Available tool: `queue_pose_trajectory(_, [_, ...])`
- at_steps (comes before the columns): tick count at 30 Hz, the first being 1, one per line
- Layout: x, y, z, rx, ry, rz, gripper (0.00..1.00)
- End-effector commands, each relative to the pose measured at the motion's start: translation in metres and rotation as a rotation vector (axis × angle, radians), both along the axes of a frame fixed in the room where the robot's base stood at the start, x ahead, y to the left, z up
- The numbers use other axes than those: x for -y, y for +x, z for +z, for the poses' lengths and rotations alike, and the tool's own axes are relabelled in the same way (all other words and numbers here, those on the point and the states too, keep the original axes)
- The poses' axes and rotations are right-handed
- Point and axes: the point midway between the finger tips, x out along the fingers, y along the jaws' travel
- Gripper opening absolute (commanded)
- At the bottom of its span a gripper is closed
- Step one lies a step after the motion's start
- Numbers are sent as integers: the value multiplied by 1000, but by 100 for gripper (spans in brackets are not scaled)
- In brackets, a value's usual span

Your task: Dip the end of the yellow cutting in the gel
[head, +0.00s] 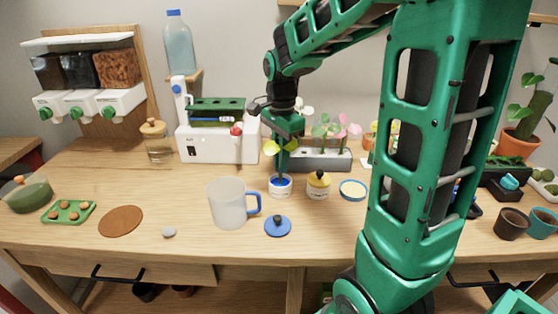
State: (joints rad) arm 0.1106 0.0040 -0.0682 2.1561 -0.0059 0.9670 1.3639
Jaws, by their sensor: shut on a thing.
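My gripper (286,138) is shut on the yellow cutting (270,147), whose yellow leaves spread to both sides just below the fingers. Its stem points down and its lower end overlaps the mouth of a small open white jar with blue gel (281,186). I cannot tell whether the end touches the gel or hangs just above it. A blue lid (277,226) lies on the table in front of the jar.
A frosted mug (228,203) with a blue handle stands close left of the jar. A yellow-lidded jar (319,186) and a shallow blue-rimmed dish (353,190) are close right. A grey planter (325,157) with pink and white cuttings stands behind.

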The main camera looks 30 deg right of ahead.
Motion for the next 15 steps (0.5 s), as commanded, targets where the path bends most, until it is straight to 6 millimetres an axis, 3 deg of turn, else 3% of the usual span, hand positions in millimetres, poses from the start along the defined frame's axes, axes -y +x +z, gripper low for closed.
queue_pose_trajectory(15, [0,0,-5,-1,0,0,0])
